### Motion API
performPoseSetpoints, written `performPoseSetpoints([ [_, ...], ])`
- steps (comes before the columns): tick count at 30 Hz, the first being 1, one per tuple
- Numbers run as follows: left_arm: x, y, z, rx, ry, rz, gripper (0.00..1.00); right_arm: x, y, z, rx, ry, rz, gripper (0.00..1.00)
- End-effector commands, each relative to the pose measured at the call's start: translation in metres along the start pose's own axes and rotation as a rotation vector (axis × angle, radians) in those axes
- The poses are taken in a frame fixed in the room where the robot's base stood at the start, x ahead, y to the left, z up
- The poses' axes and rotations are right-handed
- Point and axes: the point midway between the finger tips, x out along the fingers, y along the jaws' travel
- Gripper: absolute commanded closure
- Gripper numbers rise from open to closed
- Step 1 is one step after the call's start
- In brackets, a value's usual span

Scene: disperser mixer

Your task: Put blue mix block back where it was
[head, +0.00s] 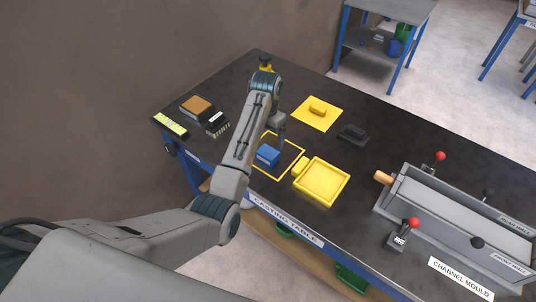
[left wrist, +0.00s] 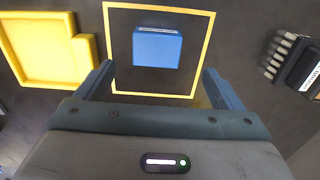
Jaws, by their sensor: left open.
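The blue mix block (head: 267,156) sits on the dark table inside a yellow outlined square (head: 287,176). In the left wrist view the block (left wrist: 157,48) lies within the yellow outline (left wrist: 207,40), with a pale label strip along its top edge. My left gripper (head: 278,139) is above the table, close to the block. In the left wrist view its two blue fingers (left wrist: 158,88) are wide apart with nothing between them, and the block shows beyond them. My right gripper is not in view.
A yellow tray (head: 345,191) stands right beside the outline.

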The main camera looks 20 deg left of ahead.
Motion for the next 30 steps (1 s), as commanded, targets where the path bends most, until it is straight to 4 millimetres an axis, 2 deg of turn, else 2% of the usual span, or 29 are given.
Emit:
performPoseSetpoints([
  [3,0.019,0.0,0.001,0.0,-0.003,0.001,0.11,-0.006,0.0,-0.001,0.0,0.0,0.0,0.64],
  [11,0.04,0.001,0.001,-0.001,-0.002,0.001,0.11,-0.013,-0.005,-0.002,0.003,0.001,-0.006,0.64],
  [16,0.063,0.005,-0.001,-0.001,-0.003,0.001,0.11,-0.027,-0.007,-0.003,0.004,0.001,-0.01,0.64],
  [21,0.084,0.005,-0.001,-0.002,-0.001,0.0,0.11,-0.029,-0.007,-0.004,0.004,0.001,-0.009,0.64],
  [29,0.088,0.005,-0.001,-0.002,0.001,-0.001,0.11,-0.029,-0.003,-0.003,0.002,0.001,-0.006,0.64],
  [30,0.088,0.005,-0.001,-0.002,0.001,-0.001,0.17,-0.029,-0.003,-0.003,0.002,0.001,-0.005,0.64],
])
